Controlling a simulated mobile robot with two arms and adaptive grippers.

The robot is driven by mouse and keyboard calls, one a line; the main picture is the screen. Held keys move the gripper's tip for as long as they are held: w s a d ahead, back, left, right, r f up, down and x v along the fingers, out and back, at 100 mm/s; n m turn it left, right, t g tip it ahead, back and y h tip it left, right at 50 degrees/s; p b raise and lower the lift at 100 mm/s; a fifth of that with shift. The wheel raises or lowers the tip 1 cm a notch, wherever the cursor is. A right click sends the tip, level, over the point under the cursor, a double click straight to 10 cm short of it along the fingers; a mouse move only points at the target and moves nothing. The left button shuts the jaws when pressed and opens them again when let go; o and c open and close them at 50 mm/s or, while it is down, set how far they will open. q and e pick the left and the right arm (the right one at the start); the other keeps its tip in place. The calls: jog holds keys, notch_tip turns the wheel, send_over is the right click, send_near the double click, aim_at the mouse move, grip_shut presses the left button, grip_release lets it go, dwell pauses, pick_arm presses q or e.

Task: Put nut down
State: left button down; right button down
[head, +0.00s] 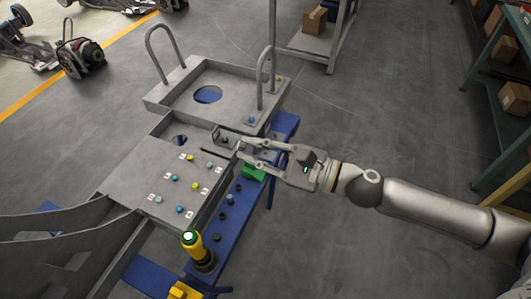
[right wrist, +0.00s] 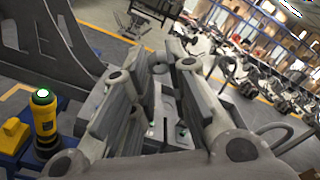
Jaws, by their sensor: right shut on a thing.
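My right gripper (head: 241,147) reaches in from the right over the edge of the grey metal chassis (head: 137,170). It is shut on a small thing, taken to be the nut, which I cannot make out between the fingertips. In the right wrist view, the two fingers (right wrist: 165,85) stand in front of the camera and hide much of the chassis. Several small yellow and teal pieces with white labels sit on the chassis plate, such as a yellow one (head: 195,186) and a teal one (head: 179,209). My left gripper is not in view.
A yellow and black tool (head: 195,249) with a lit green top stands on the blue bench (head: 228,228). A green block (head: 253,173) is just below my right gripper. A raised grey tray (head: 180,103) with hoop handles lies beyond. Shelves (head: 520,130) stand at right.

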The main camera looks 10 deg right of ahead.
jog(key=shift+w+a+r+g, duration=0.15)
jog(key=shift+a+g, duration=0.15)
jog(key=shift+g, duration=0.1)
jog(key=shift+r, duration=0.1)
jog(key=r+m+t+h, duration=0.2)
jog(key=t+h, duration=0.1)
jog(key=a+r+m+t+h, duration=0.1)
jog(key=r+m+t+h, duration=0.1)
jog(key=m+h, duration=0.1)
jog(key=w+r+m+t+h, duration=0.1)
jog(key=r+m+t+h, duration=0.1)
jog(key=m+t+h, duration=0.1)
jog(key=shift+w+a+r+t, duration=0.1)
jog(key=shift+a+r+t, duration=0.15)
jog(key=shift+a+t, duration=0.05)
jog(key=shift+w+a+r+m+t+h, duration=0.1)
jog(key=shift+r+m+t+h, duration=0.1)
jog(key=shift+r+m+h, duration=0.7)
jog(key=shift+w+a+r+m+t+h, duration=0.15)
jog(key=shift+m+h, duration=0.35)
jog(key=shift+h, duration=0.8)
jog(key=shift+w+r+m+t+h, duration=0.1)
jog(key=shift+r+m+t+h, duration=0.15)
jog(key=shift+r+m+h, duration=0.65)
jog(key=shift+f, duration=0.35)
jog(key=shift+s, duration=0.1)
